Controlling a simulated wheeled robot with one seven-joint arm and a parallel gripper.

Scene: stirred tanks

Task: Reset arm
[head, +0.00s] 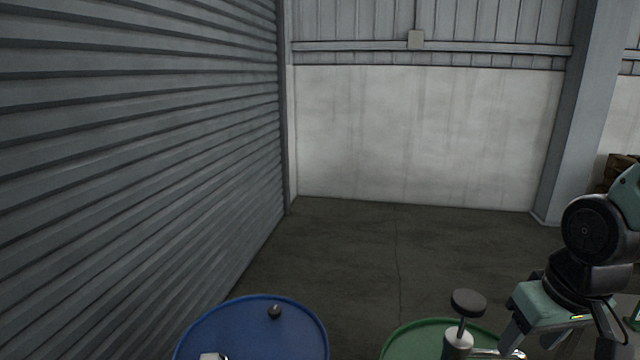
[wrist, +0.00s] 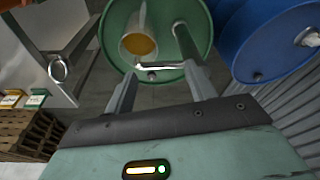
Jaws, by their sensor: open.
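My gripper (wrist: 162,82) is open, its two grey fingers spread. It also shows at the lower right of the head view (head: 560,345), over the green drum's right side. The green drum (wrist: 110,50) lies beyond the fingers in the wrist view; its rim shows at the bottom of the head view (head: 395,338). A silver bar (wrist: 160,66) shows between the fingertips; I cannot tell whether they touch it. Near it are a pale round vessel with amber contents (wrist: 140,45) and a metal post (wrist: 187,45). In the head view, the post carries a dark round knob (head: 468,302).
A blue drum (head: 250,335) stands left of the green one; it also shows in the wrist view (wrist: 265,45). A shutter wall (head: 130,150) runs along the left. Wooden pallets (wrist: 30,130) and a grey surface with a metal ring (wrist: 59,68) are in the wrist view. Floor behind the drums is clear.

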